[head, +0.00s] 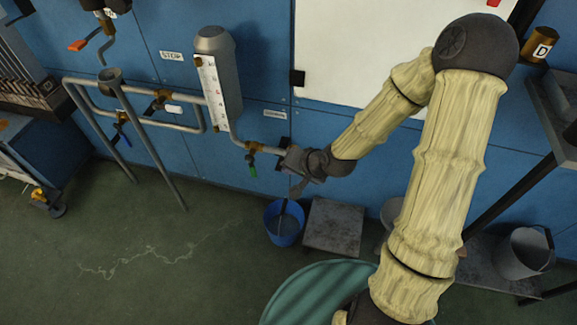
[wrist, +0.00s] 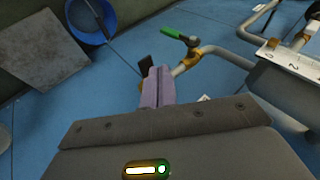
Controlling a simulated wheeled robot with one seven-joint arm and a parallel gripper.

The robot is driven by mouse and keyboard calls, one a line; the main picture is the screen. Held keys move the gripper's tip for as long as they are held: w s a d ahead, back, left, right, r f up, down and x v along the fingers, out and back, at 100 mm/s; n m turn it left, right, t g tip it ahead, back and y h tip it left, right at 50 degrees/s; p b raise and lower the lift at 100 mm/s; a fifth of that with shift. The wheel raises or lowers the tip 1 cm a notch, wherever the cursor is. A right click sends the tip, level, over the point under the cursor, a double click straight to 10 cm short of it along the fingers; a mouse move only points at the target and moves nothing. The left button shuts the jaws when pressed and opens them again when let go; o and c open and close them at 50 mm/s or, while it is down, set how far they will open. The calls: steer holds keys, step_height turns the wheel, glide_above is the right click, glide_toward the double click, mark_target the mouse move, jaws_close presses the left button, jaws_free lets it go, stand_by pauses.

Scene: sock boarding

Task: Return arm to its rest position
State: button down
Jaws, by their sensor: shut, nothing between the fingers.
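My arm reaches from the right of the head view, bent at a high elbow, in pale ribbed covering with dark joints. In the wrist view my gripper (wrist: 155,83) shows as lavender fingers, shut with nothing held. The green valve handle (wrist: 173,33) and its brass pipe fitting are just beyond the fingers there. I cannot tell from these views whether the gripper touches the pipe.
A blue bucket (head: 283,226) and a grey block (head: 334,226) stand on the floor below. A grey cylinder with a scale (head: 217,75) and more piping (head: 180,127) are on the blue wall at left. A shelf (head: 552,100) is at right. The floor at left is open.

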steer(key=s+d+r+n+g+h, duration=0.35)
steer(key=s+d+r+h, duration=0.25)
steer(key=s+d+r, duration=0.55)
steer(key=w+p+v, duration=0.3)
steer(key=p+v, duration=1.5)
steer(key=p, duration=0.1)
steer(key=w+r+p+v, duration=0.1)
steer(key=w+p+v, duration=0.3)
steer(key=p+v, duration=1.4)
steer(key=shift+d+r+p, duration=0.45)
steer(key=shift+d+p, duration=0.05)
steer(key=shift+d, duration=0.15)
